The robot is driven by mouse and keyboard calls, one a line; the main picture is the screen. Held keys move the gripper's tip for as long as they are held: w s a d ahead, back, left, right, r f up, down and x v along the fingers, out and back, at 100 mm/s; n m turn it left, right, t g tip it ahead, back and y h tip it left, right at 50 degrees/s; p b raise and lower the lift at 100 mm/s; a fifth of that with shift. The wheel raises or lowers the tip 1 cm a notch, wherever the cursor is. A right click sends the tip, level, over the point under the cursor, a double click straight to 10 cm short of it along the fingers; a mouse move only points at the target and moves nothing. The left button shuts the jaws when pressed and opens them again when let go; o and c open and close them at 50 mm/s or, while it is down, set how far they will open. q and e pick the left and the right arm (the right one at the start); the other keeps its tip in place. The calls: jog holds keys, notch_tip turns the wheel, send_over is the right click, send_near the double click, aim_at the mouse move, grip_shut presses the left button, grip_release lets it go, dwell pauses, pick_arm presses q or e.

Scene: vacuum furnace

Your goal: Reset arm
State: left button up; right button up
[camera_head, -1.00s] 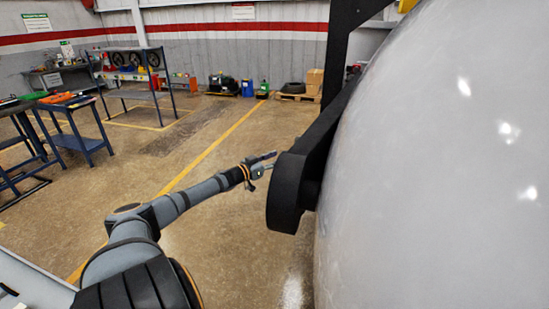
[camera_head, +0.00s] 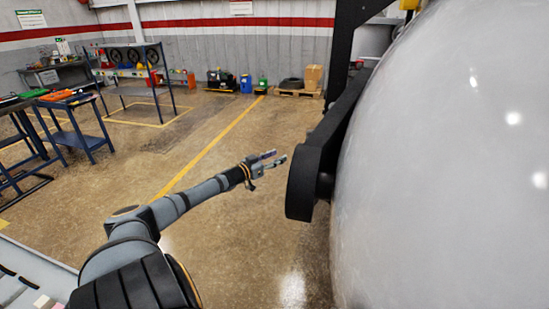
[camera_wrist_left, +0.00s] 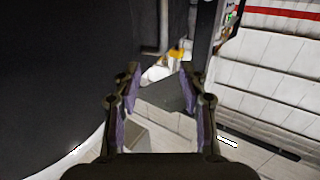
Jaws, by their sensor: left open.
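My left arm reaches out from the lower left of the head view. Its left gripper (camera_head: 274,160) is open and empty, in the air over the floor, just left of the furnace's black hinge arm (camera_head: 302,183). A visible gap separates the fingertips from the hinge arm. The left wrist view shows the two fingers (camera_wrist_left: 160,112) spread apart with purple inner pads and nothing between them. The large pale furnace body (camera_head: 450,160) fills the right of the head view. My right gripper is not in view.
A blue cart (camera_head: 75,125) with tools stands at the left, with a shelf rack (camera_head: 140,75) behind it. A pallet with boxes (camera_head: 311,76) sits by the back wall. The middle floor (camera_head: 215,165) with its yellow line is clear.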

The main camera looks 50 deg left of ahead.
pick_arm(q)
jog(key=shift+s, duration=0.3)
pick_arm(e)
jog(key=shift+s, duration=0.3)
pick_arm(q)
jog(key=shift+s, duration=0.1)
